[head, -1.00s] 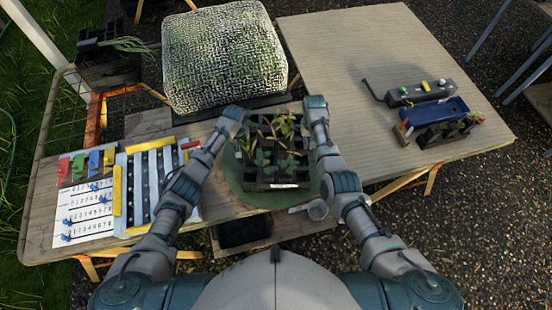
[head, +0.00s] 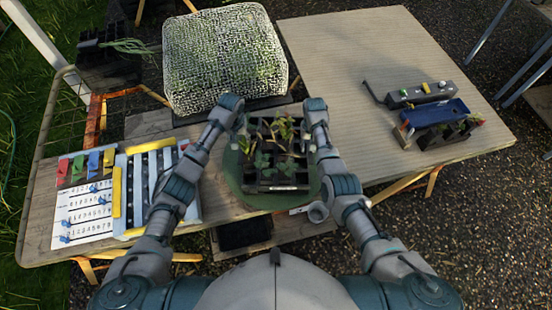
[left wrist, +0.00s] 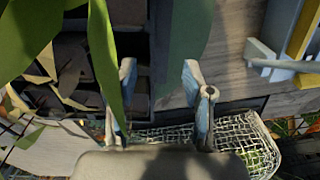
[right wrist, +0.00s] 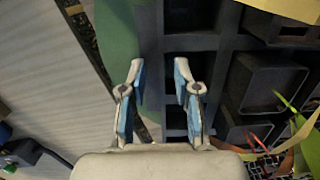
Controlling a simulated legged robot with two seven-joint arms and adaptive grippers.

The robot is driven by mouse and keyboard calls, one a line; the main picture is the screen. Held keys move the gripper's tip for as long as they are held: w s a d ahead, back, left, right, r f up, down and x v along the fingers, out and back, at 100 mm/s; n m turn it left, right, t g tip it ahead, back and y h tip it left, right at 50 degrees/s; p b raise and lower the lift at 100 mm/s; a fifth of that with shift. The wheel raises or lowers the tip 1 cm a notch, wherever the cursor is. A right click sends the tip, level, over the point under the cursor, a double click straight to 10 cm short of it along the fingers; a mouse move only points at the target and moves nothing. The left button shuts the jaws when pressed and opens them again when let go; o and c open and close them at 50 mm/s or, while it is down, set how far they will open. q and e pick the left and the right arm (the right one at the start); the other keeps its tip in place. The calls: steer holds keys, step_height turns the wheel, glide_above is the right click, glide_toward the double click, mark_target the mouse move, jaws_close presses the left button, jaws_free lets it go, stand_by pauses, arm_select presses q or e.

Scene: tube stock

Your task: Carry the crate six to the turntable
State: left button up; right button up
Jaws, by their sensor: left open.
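The dark crate (head: 284,187) holds several small plants and has a pale label on its near side, too small to read. It stands on the round green turntable (head: 234,193), which shows around its sides. My left gripper (head: 239,116) is at the crate's left side. In the left wrist view its fingers (left wrist: 158,92) are spread apart at the crate's edge, with leaves hanging in front. My right gripper (head: 311,116) is at the crate's right side. In the right wrist view its fingers (right wrist: 160,90) are apart, with the crate's dark wall (right wrist: 150,30) showing between them.
A mesh-covered box (head: 225,60) stands behind the turntable. A board with coloured clips (head: 85,200) and a striped rack (head: 152,180) lie to the left. The right table (head: 350,70) is mostly clear, with a blue tray (head: 435,113) and a grey switch box (head: 422,92) at its right.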

steer(key=shift+a, duration=0.25)
steer(key=shift+w+r, duration=0.1)
steer(key=shift+r, duration=0.05)
arm_select(q)
steer(key=r, duration=0.4)
steer(key=shift+a+r, duration=0.2)
steer(key=shift+a, duration=0.05)
arm_select(e)
step_height(320, 180, up, 12)
steer(key=w, duration=0.1)
steer(key=shift+w+f, duration=0.25)
